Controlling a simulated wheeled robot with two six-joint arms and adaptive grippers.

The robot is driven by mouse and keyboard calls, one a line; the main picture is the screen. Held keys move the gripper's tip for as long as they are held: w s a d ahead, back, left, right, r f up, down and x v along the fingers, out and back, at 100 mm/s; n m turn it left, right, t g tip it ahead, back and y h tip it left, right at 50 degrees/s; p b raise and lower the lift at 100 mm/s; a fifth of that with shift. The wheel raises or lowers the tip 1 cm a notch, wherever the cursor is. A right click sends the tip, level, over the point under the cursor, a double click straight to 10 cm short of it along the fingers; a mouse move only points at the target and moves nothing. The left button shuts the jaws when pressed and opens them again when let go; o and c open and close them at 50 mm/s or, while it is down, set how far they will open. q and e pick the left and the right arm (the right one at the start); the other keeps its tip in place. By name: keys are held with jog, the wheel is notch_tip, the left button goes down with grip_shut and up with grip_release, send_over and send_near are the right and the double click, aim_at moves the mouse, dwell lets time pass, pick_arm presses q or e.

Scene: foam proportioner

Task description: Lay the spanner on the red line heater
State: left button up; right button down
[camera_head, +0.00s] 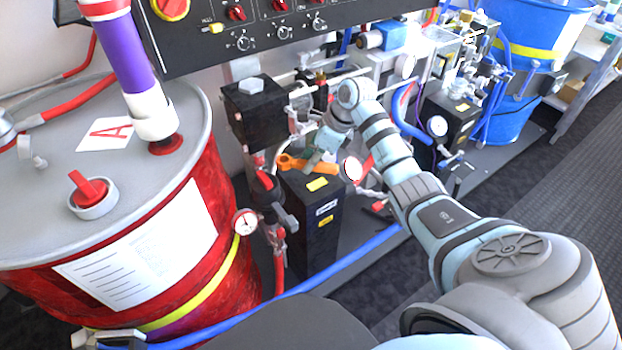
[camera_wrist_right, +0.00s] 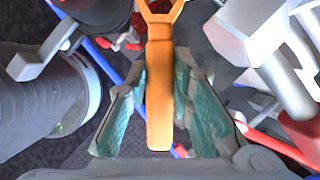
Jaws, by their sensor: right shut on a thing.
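The orange spanner (camera_head: 294,162) is held in my right gripper (camera_head: 318,158), close above or at the top of a black box near the red drum. I take this box (camera_head: 311,232) to be the red line heater; it has yellow and white labels. I cannot tell whether the spanner touches it. In the right wrist view the spanner (camera_wrist_right: 160,90) lies between the teal fingers of the right gripper (camera_wrist_right: 163,105), its forked head pointing up and away. My left gripper is not in view.
The red drum (camera_head: 215,255) stands at the left. A gauge (camera_head: 245,222), red fittings and hoses crowd the box. A black control panel (camera_head: 270,35) hangs above. A second black box (camera_head: 450,120) and the blue drum (camera_head: 515,110) are at the right.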

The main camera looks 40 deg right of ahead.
aim_at(306, 189)
notch_tip(306, 189, down, 2)
jog(key=shift+d+f, duration=0.1)
jog(key=shift+d, duration=0.05)
notch_tip(306, 189, down, 5)
jog(key=shift+s+r+b, duration=0.1)
jog(key=shift+r+b, duration=0.1)
jog(key=shift+b, duration=0.6)
jog(key=shift+w+f, duration=0.15)
jog(key=shift+w, duration=0.05)
jog(key=shift+f, duration=0.1)
jog(key=shift+s+f+b, duration=0.1)
jog(key=shift+f+b, duration=0.35)
jog(key=shift+b, duration=0.1)
jog(key=c, duration=1.4)
grip_release()
jog(key=shift+s+a, duration=0.1)
jog(key=shift+a, duration=0.1)
